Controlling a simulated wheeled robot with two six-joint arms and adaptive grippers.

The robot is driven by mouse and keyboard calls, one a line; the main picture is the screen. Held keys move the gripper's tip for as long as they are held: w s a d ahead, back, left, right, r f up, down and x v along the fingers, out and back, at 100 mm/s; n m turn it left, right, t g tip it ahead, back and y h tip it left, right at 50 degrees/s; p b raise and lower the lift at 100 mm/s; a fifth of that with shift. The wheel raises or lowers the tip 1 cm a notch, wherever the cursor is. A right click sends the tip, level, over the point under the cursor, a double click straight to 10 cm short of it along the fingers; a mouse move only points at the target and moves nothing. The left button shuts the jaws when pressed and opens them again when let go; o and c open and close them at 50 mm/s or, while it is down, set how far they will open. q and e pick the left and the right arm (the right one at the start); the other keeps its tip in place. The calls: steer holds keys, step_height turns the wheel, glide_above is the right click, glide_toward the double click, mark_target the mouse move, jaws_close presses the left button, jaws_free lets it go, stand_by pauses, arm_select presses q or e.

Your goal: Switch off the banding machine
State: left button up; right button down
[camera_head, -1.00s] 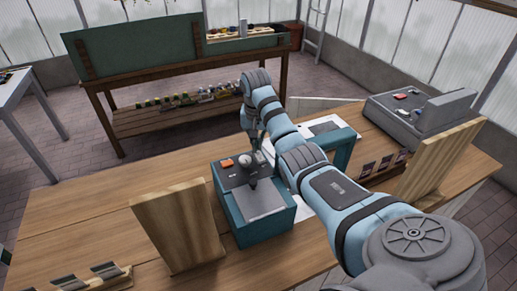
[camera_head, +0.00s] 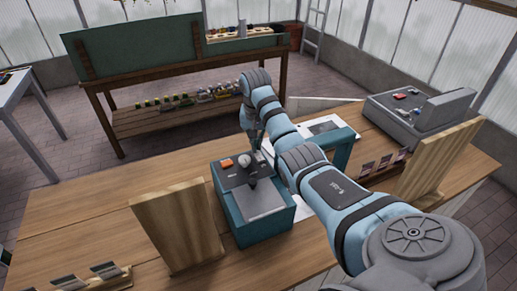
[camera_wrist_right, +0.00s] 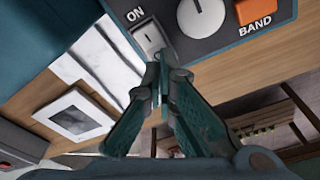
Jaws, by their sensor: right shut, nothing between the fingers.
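The banding machine (camera_head: 260,205) is a teal box with a dark grey top on the wooden bench. An orange button (camera_head: 227,163) and a pale knob (camera_head: 243,158) show on its panel. In the right wrist view the panel has a light rocker switch (camera_wrist_right: 148,38) marked ON, a round white dial (camera_wrist_right: 201,16) and an orange button marked BAND (camera_wrist_right: 255,11). My right gripper (camera_wrist_right: 161,54) is shut and empty, its fingertips at the edge of the switch; I cannot tell whether they touch it. In the head view, the right gripper (camera_head: 255,138) is at the panel's far right corner.
A wooden board (camera_head: 180,228) stands left of the machine, another (camera_head: 440,160) at the right. A grey device (camera_head: 418,112) sits on the bench's right end. The bench's left part is mostly clear.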

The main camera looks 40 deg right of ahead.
mark_target(257, 154)
steer(key=shift+f, duration=1.05)
stand_by(0.7)
steer(key=shift+s+a, duration=0.1)
step_height(257, 154, up, 3)
steer(key=shift+f+p, duration=0.2)
steer(key=shift+p, duration=0.15)
steer(key=shift+r, duration=2.25)
steer(key=shift+d+f, duration=0.1)
steer(key=shift+d, duration=0.1)
